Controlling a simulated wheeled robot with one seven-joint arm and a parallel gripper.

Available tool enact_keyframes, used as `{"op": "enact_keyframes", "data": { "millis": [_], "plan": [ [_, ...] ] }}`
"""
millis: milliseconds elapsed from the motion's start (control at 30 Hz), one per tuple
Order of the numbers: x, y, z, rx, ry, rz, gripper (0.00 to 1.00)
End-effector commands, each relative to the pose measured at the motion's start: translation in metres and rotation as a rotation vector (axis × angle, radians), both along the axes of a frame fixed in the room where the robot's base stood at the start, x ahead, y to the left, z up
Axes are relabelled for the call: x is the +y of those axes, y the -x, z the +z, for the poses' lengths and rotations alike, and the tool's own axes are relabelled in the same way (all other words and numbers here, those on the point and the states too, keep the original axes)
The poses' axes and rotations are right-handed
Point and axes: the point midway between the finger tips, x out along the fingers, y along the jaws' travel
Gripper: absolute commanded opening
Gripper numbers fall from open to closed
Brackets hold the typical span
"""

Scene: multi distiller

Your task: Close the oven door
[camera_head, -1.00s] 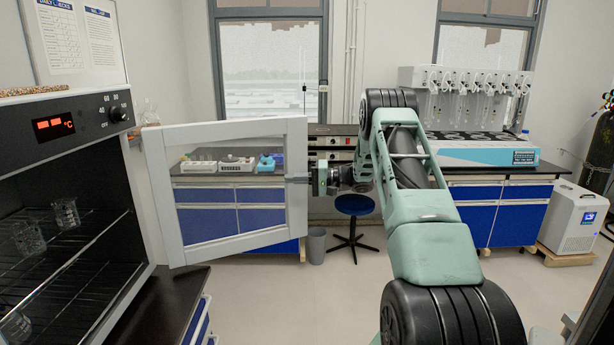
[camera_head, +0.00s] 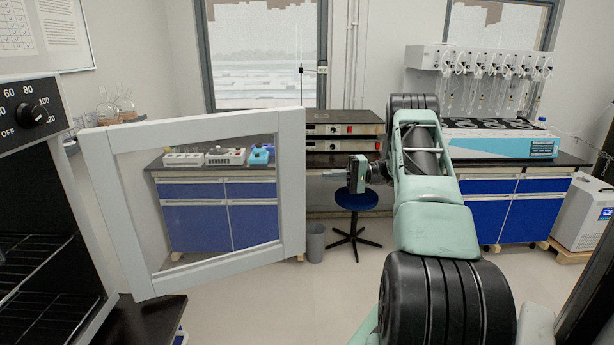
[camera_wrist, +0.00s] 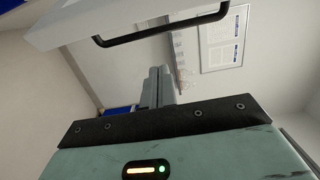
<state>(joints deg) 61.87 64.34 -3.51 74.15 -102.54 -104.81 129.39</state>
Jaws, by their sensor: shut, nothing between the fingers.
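The oven (camera_head: 40,200) stands at the left with its dark inside and wire racks showing. Its door (camera_head: 292,190), a pale frame around a glass pane, is swung wide open to the right. In the wrist view, the door edge (camera_wrist: 150,18) with its dark bar handle (camera_wrist: 160,26) crosses the top. My gripper (camera_head: 326,173) is just right of the door's free edge in the head view, pointing left at it, with a small gap showing. In the wrist view my gripper's fingers (camera_wrist: 158,85) are together and empty, below the handle. Whether they touch the door is unclear.
A blue stool (camera_head: 357,199) and a grey bin (camera_head: 315,243) stand on the floor behind the door. Blue-fronted benches (camera_head: 505,210) line the back wall. Glass flasks (camera_head: 115,104) stand behind the oven.

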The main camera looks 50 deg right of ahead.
Motion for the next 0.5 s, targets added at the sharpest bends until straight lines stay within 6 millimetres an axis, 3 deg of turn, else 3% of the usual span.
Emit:
{"op": "enact_keyframes", "data": {
  "millis": [167, 500],
  "plan": [
    [0.010, -0.009, 0.002, 0.001, -0.002, 0.001, 0.00],
    [0.058, -0.056, 0.005, 0.000, -0.003, 0.002, 0.00]
  ]
}}
